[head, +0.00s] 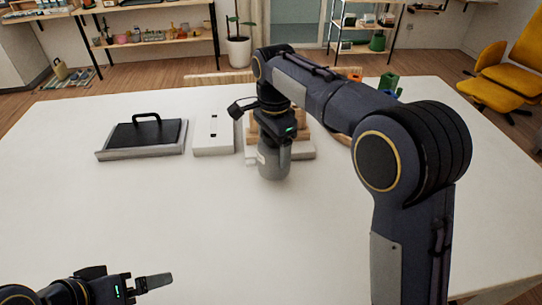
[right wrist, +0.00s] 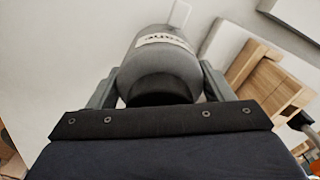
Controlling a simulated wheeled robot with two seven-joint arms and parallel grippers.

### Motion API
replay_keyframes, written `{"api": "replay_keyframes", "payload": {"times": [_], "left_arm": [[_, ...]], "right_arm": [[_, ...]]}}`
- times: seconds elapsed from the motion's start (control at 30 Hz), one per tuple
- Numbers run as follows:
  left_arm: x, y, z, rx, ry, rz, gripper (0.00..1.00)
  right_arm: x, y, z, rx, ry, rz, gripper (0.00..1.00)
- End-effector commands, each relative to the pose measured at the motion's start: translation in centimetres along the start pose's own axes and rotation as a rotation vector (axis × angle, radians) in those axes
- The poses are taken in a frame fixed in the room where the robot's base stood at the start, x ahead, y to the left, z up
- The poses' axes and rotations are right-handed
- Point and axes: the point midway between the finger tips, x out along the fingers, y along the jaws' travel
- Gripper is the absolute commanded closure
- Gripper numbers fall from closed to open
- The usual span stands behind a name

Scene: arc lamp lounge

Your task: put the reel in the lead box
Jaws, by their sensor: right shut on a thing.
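My right gripper (head: 274,146) points down over the middle of the table and is shut on a grey rounded thing, which I take for the reel (head: 273,165). The right wrist view shows this reel (right wrist: 163,62) between the two fingers, with a pale printed label on its side. I cannot tell whether its underside touches the table. A wooden piece with upright parts (right wrist: 262,75) stands beside it, mostly behind my right arm in the head view; I cannot tell whether this is the lead box. My left gripper (head: 145,284) is low at the front left, away from everything.
A white box with small dark slots (head: 214,136) stands left of the reel. Farther left is a grey tray (head: 112,154) with a black handled piece (head: 145,134). Green (head: 388,82) and blue items lie at the back right, partly behind my arm. The front left table is clear.

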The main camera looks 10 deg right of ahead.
Motion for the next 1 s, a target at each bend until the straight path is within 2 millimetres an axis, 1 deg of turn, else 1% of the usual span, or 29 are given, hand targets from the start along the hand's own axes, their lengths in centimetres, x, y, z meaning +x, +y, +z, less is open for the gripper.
{"api": "replay_keyframes", "payload": {"times": [0.17,0.3,0.37,0.73,0.77,0.9,0.93,1.0], "left_arm": [[-0.1,0.0,0.0,0.000,0.000,0.000,0.02],[0.2,-0.1,0.1,0.000,0.000,0.000,0.02],[0.2,-0.1,0.1,0.000,0.000,0.000,0.02],[0.3,-0.1,0.1,0.000,0.000,0.000,0.02],[0.3,-0.1,0.1,0.000,0.000,0.000,0.02],[0.3,-0.1,0.1,0.000,0.000,0.000,0.02],[0.3,-0.1,0.1,0.000,0.000,0.000,0.02],[0.3,-0.1,0.1,0.000,0.000,0.000,0.02]], "right_arm": [[1.1,-0.9,0.3,0.000,0.000,0.000,0.61],[3.3,-0.8,0.3,0.001,0.000,0.002,0.61],[3.9,-0.8,0.3,0.001,0.000,0.001,0.61],[4.4,-0.8,0.3,0.000,0.000,-0.002,0.61],[4.5,-0.8,0.3,0.000,0.000,-0.001,0.25],[4.4,-0.8,0.3,0.000,0.000,-0.001,0.06],[4.4,-0.8,0.3,0.000,0.000,0.000,0.04],[4.4,-0.8,0.3,0.000,0.000,0.000,0.04]]}}
